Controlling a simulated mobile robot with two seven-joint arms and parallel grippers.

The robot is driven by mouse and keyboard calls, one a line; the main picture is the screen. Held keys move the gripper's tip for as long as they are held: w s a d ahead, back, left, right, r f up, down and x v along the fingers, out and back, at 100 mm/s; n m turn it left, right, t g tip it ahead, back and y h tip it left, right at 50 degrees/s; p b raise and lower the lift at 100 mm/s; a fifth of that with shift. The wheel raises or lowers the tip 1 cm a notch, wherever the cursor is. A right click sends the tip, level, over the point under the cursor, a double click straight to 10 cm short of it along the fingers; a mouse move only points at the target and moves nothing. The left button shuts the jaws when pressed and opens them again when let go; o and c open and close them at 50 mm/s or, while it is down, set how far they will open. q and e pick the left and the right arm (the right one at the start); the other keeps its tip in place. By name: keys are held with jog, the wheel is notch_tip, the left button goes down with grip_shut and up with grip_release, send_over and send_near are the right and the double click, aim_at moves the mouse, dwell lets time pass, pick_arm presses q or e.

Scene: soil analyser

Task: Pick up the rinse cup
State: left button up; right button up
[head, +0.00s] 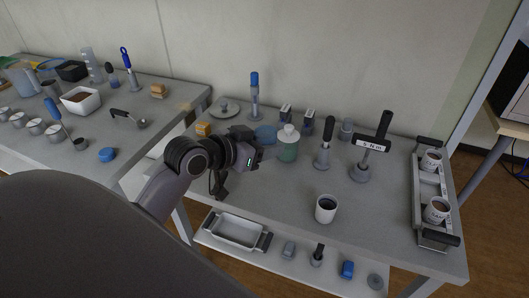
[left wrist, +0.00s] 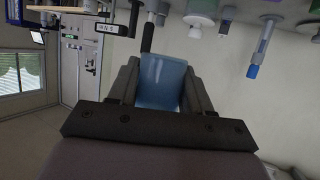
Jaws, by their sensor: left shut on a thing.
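A translucent blue cup, which I take as the rinse cup (left wrist: 163,82), sits between the two fingers of my left gripper (left wrist: 160,90) in the left wrist view. The fingers are shut on its sides. In the head view my left gripper (head: 257,153) is over the back left part of the right-hand table, and the blue cup (head: 265,133) shows just behind it, partly hidden. I cannot tell whether its base touches the table. My right gripper is not in view.
A greenish bottle with a white lid (head: 288,145) stands close to the right of the gripper. A white cup with dark contents (head: 325,209) stands at the front. Tall-handled tools (head: 371,150) and a tray with two cups (head: 429,228) are to the right. The front middle of the table is mostly clear.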

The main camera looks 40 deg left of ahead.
aim_at(273, 129)
pick_arm(q)
jog(key=shift+r, duration=2.05)
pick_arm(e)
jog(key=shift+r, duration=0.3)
